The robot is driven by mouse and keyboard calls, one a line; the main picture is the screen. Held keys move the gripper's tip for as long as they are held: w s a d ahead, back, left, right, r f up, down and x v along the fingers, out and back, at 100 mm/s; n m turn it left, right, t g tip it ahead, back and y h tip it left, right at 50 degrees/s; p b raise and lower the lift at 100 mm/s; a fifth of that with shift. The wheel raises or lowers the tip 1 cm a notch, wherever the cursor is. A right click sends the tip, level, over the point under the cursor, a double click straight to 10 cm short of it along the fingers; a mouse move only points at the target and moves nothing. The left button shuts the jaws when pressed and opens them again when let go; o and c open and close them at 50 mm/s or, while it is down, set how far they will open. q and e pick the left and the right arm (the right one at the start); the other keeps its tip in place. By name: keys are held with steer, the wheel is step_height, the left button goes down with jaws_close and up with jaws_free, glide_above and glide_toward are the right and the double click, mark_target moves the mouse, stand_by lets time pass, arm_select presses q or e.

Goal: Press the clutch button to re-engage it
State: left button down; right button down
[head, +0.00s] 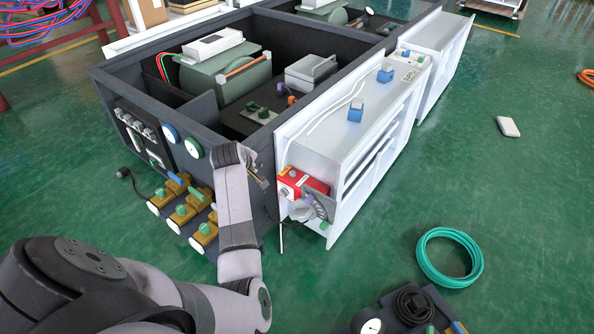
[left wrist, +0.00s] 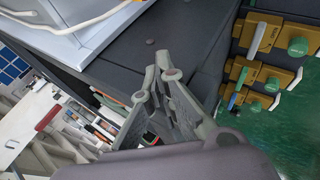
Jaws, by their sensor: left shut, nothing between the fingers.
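My left gripper (head: 262,182) is shut and empty. In the head view it is small, at the front right corner of the dark damper box (head: 122,92), just left of a red unit (head: 302,183) on the end of the white casing. A grey rounded part (head: 305,210) sits below the red unit. In the left wrist view, the gripper's fingertips (left wrist: 161,77) are close together in front of dark panels. I cannot make out which part is the clutch button; the gripper may hide it. My right gripper is not in view.
Brass valves (head: 184,212) with green knobs stand out from the box's front, left of my gripper; they also show in the left wrist view (left wrist: 262,50). Dial gauges (head: 193,149) sit above them. A green hose coil (head: 449,257) lies on the open floor at right.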

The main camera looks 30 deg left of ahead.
arm_select(q)
steer(key=w+d+n+h, duration=0.1)
steer(key=w+d+n, duration=0.1)
steer(key=w, duration=0.2)
steer(key=w+d+r+n+t+h, duration=0.1)
steer(key=w+d+n, duration=0.1)
steer(key=w, duration=0.3)
steer(key=w+d+n+h, duration=0.1)
steer(key=w+d+n, duration=0.2)
steer(key=w+n, duration=0.1)
steer(key=shift+w+r+t+h, duration=0.25)
steer(key=shift+r+t+h, duration=0.05)
steer(key=shift+t, duration=0.1)
steer(key=shift+a, duration=0.1)
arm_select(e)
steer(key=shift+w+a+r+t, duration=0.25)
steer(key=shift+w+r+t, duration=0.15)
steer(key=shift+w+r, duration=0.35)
